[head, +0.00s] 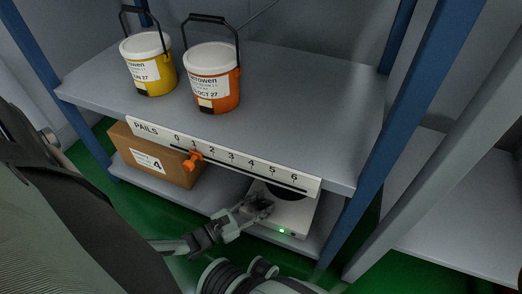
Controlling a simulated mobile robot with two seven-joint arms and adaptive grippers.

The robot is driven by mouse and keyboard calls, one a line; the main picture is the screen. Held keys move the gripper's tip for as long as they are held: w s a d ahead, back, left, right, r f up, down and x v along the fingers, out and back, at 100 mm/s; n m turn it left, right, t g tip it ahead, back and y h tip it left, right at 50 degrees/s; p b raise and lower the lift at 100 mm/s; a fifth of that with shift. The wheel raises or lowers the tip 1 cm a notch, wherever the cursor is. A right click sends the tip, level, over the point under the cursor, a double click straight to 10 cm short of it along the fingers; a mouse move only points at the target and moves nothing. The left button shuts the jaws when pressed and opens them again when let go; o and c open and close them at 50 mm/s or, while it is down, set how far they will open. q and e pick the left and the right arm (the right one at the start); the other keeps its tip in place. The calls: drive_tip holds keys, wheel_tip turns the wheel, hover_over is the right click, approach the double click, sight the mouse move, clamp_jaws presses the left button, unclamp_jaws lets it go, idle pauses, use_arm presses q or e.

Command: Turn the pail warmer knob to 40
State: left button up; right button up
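The pail warmer is a white box (297,216) with a dark round top, on the lower shelf under the right part of the scale strip. A green light (282,231) glows on its front. I cannot make out its knob or any number marks; my gripper covers the left part of the front. My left gripper (262,207) is at the warmer's left front, its dark fingertips overlapping the box in the head view. Whether it touches the warmer, or whether its fingers are open or shut, I cannot tell. My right gripper is not in view.
The upper shelf (310,110) holds a yellow pail (149,68) and an orange pail (212,82).

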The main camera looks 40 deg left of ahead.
use_arm(q)
clamp_jaws()
drive_tip(key=shift+m+h, duration=0.4)
drive_tip(key=shift+h, duration=0.1)
drive_tip(key=m+g+h, duration=0.1)
drive_tip(key=h, duration=0.1)
drive_tip(key=m+g+h, duration=0.1)
drive_tip(key=h, duration=0.1)
drive_tip(key=shift+w+a+m+g, duration=0.1)
drive_tip(key=shift+m+g, duration=0.2)
drive_tip(key=shift+m, duration=0.1)
drive_tip(key=shift+m+g+h, duration=1.3)
drive_tip(key=shift+g+h, duration=0.1)
drive_tip(key=shift+h, duration=0.1)
drive_tip(key=shift+m+g+h, duration=0.6)
drive_tip(key=shift+m+g, duration=0.1)
drive_tip(key=shift+g, duration=0.2)
drive_tip(key=shift+o, duration=1.5)
unclamp_jaws()
drive_tip(key=shift+r, duration=0.1)
